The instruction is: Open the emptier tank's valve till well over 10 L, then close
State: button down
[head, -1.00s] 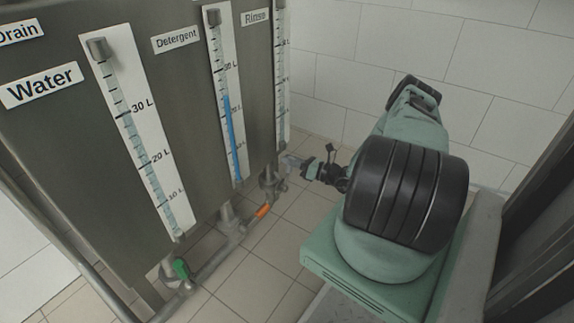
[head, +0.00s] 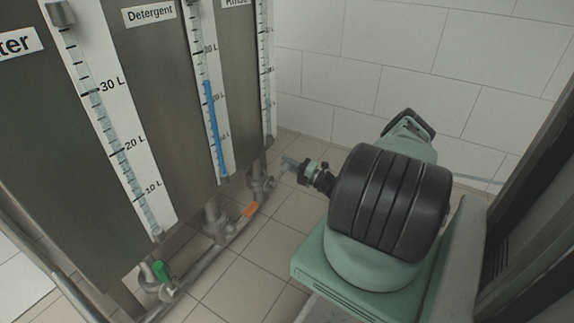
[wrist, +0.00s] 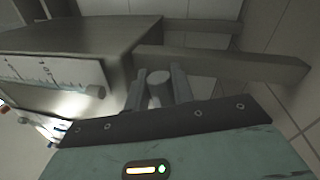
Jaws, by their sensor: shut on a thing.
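My gripper (head: 290,164) is low at the right end of the tanks, by the valve (head: 258,183) under the Rinse tank. In the wrist view its fingers are shut on a grey rounded piece (wrist: 158,84), which looks like this valve's handle. The Detergent gauge (head: 216,130) shows a blue column to a little above 20 L. The Water gauge (head: 112,125) shows no dark blue column. The Rinse gauge (head: 266,75) is pale and too small to read. The Water valve has a green handle (head: 161,271); the Detergent valve has an orange handle (head: 250,210).
A pipe (head: 195,275) runs low along the front of the tanks. The tiled floor (head: 235,275) before it is clear. A tiled wall (head: 400,60) stands behind, and a dark frame (head: 525,200) stands at the right.

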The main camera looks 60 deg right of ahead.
jog(key=shift+f+m+h+b, duration=0.55)
jog(key=shift+f+m, duration=0.7)
jog(key=shift+m, duration=0.25)
jog(key=shift+f, duration=0.1)
jog(key=c, duration=1.2)
grip_release()
jog(key=shift+c, duration=0.2)
jog(key=shift+s+d, duration=0.1)
jog(key=shift+s, duration=0.05)
jog(key=s+d+f+p, duration=0.1)
jog(key=s+f+p, duration=0.2)
jog(key=s, duration=1.4)
jog(key=shift+f+p, duration=0.15)
jog(key=shift+p, duration=0.55)
jog(key=shift+w+d, duration=0.1)
